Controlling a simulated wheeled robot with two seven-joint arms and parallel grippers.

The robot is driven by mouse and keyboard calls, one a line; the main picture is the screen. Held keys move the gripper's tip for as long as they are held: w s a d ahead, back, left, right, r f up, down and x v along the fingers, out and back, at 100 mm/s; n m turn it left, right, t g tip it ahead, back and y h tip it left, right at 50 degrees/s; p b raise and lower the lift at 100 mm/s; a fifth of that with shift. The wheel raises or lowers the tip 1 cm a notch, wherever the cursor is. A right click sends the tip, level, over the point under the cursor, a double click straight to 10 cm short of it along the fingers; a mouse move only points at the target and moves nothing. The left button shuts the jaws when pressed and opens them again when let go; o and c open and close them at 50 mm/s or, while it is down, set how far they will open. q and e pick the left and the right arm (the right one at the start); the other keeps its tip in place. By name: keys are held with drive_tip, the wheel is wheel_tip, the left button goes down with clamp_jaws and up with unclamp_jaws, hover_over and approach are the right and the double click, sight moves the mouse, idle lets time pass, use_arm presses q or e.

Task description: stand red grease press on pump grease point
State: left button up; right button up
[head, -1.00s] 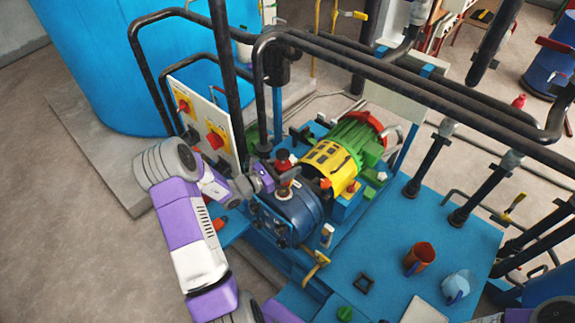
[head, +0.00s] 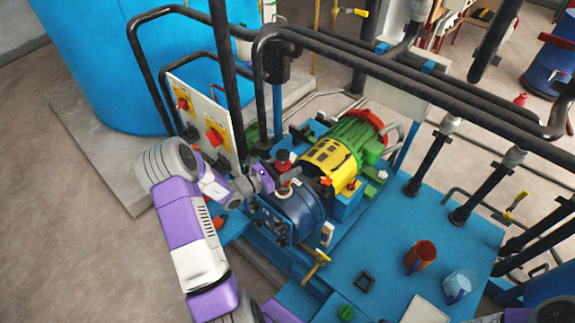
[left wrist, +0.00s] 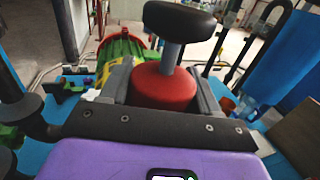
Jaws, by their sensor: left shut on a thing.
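The red grease press (head: 283,161) is a short red cylinder with a black knob on a grey stem. In the left wrist view the press (left wrist: 165,86) stands upright between the grey fingers of my left gripper (left wrist: 163,88), which is shut on it. In the head view my left gripper (head: 268,180) holds it over the dark blue pump (head: 295,212), in front of the yellow and green motor. The grease point cannot be made out, and I cannot tell whether the press touches the pump. My right gripper is not in view.
The yellow and green motor (head: 345,148) sits just behind the pump. Black pipes (head: 400,80) cross above the bench. A switch panel (head: 205,122) stands left of the gripper. A brown mug (head: 421,254) and a pale blue mug (head: 458,286) stand on the blue bench (head: 400,215) at right.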

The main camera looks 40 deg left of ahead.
use_arm(q)
drive_tip(key=shift+f+b, duration=0.5)
drive_tip(key=shift+f, duration=0.15)
drive_tip(key=o, duration=1.5)
drive_tip(key=shift+s, duration=0.1)
drive_tip(key=v, duration=0.7)
drive_tip(key=shift+s+r, duration=0.1)
drive_tip(key=shift+s, duration=0.1)
